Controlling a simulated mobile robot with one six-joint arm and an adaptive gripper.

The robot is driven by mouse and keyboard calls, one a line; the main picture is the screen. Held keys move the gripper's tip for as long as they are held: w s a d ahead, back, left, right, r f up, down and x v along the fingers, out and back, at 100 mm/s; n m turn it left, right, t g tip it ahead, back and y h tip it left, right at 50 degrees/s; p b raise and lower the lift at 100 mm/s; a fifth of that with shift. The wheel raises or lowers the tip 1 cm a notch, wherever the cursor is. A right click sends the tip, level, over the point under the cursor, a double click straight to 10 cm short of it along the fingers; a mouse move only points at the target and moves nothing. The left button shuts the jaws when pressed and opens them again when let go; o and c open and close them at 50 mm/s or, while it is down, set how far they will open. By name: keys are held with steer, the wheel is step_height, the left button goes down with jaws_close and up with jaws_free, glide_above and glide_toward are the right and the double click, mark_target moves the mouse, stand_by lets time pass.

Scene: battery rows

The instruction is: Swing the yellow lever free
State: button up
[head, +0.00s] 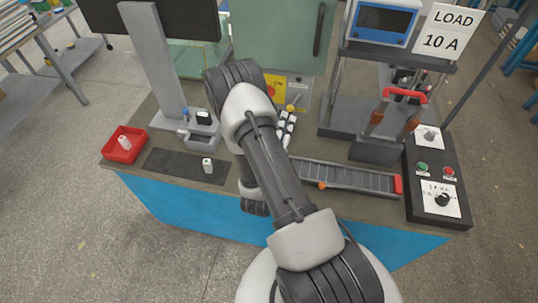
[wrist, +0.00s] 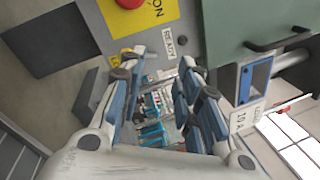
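A small yellow knob (head: 291,107) with a thin pale rod shows beside my gripper in the head view; it appears to be the yellow lever. My gripper (head: 287,122) is just below it in the picture, partly hidden by my arm; I cannot tell whether they touch. In the wrist view my gripper (wrist: 164,68) has its two fingers apart with nothing clearly held between them. I cannot make out the lever there. A yellow panel (wrist: 155,14) with a red button (wrist: 130,3) lies beyond the fingertips.
A green cabinet (head: 275,40) stands behind my gripper. A slotted rail (head: 350,178) lies along the bench front. To the right are a red-handled switch (head: 405,94) and a black control box (head: 440,190). A red tray (head: 124,145) is at left.

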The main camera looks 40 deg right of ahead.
steer(key=w+b+v, duration=0.1)
steer(key=b+v, duration=0.3)
steer(key=v, duration=0.6)
steer(key=shift+a, duration=0.35)
stand_by(0.4)
steer(key=shift+w, duration=0.15)
